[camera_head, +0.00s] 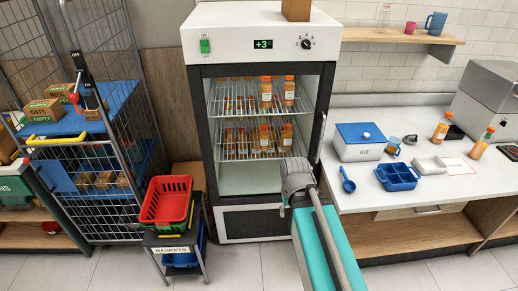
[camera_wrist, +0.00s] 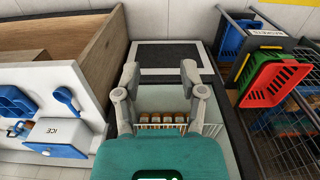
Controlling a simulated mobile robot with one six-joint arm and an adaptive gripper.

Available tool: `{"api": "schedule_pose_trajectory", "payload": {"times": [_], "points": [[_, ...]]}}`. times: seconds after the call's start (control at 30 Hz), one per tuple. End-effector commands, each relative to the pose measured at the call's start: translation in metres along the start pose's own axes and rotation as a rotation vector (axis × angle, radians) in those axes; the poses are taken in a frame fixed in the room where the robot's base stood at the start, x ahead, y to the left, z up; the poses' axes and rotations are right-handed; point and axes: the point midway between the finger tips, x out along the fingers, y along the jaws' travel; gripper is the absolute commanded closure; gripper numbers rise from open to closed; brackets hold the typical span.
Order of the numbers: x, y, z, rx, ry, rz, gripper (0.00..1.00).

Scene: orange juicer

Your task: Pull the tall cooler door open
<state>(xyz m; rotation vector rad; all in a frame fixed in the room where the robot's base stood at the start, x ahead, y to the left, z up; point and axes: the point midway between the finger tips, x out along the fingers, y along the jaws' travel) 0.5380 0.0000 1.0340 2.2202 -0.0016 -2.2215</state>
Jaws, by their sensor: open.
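The tall cooler (camera_head: 262,33) stands in the middle of the head view, with a white top panel and a dark-framed glass door (camera_head: 268,212). The door looks shut against the body. A slim vertical handle (camera_head: 319,138) runs along the door's right edge. My gripper (camera_head: 296,172) is in front of the lower right of the door, below the handle. In the wrist view my gripper (camera_wrist: 159,72) has its two fingers spread with nothing between them. The door's lower panel (camera_wrist: 170,57) lies beyond the fingertips. I cannot tell whether the gripper touches the door.
Several orange bottles (camera_head: 265,92) stand on the cooler's racks. To the right is a white counter (camera_head: 352,196) with an ICE box (camera_head: 361,148) and a blue tray (camera_head: 397,177). To the left are a red basket (camera_head: 165,200) on a stand and a wire cage. Floor before the cooler is clear.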

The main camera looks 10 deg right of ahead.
Motion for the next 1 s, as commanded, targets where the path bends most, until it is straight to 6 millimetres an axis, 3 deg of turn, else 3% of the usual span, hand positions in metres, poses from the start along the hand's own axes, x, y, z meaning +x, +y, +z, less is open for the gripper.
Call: {"api": "schedule_pose_trajectory", "payload": {"times": [0.17, 0.37, 0.73, 1.0], "points": [[0.003, 0.0, -0.004, -0.01, 0.01, -0.015, 0.43], [0.015, -0.003, -0.027, -0.073, 0.077, -0.109, 0.43], [0.029, 0.008, -0.123, -0.27, 0.473, -0.389, 0.43], [0.015, 0.053, -0.194, -0.327, 0.865, -0.455, 0.43]]}}
